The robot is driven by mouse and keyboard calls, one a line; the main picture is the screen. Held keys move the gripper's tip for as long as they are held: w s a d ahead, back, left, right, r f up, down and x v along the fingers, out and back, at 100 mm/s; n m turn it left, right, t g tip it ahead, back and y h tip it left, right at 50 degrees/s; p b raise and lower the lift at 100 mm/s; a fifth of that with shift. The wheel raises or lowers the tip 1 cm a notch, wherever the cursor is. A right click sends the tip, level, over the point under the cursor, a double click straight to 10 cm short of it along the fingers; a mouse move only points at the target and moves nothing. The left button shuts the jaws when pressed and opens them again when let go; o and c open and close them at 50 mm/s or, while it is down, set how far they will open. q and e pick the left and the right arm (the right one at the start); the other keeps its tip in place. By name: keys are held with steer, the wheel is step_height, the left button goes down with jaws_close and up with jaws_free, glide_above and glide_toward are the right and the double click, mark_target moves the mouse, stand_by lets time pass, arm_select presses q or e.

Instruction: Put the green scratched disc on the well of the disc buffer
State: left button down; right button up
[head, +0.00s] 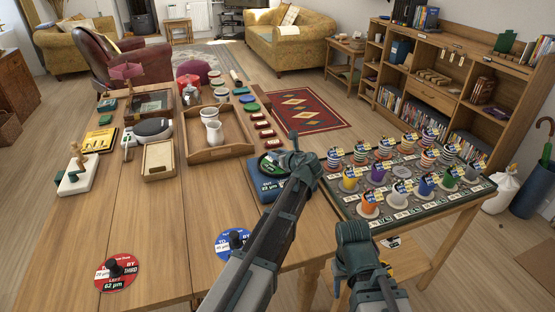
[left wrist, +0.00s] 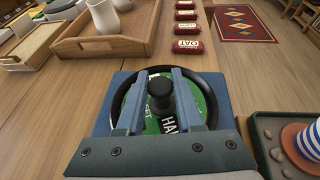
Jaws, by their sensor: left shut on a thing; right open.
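The green scratched disc (left wrist: 152,125) has a black knob (left wrist: 159,88) at its centre. In the left wrist view my left gripper (left wrist: 160,100) is shut on this knob, one finger on each side. The disc lies within the black round rim of the blue disc buffer (left wrist: 122,82); I cannot tell whether it rests in the well or hovers just above. In the head view the green disc (head: 268,161) is partly covered by my left gripper (head: 284,160), over the blue buffer (head: 264,189). My right gripper (head: 354,236) is low at the table's front edge, its fingers mostly hidden.
A red disc (head: 116,270) and a blue disc (head: 233,241) lie near the front. A wooden tray (head: 217,153) with white cups stands behind the buffer. A dark board (head: 425,208) with several striped and coloured pieces is at the right. The table's left front is mostly clear.

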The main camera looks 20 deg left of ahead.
arm_select(q)
steer(key=shift+f, duration=0.2)
steer(key=c, duration=0.6)
jaws_free()
steer(key=shift+o, duration=0.2)
steer(key=shift+r, duration=0.1)
steer(key=shift+r, duration=0.25)
steer(key=p+v, duration=0.4)
steer(key=v, duration=0.6)
steer(key=shift+s+d, duration=0.15)
steer(key=shift+s, duration=0.1)
steer(key=shift+s+d+r+p, duration=0.2)
steer(key=shift+s+d+p, duration=0.25)
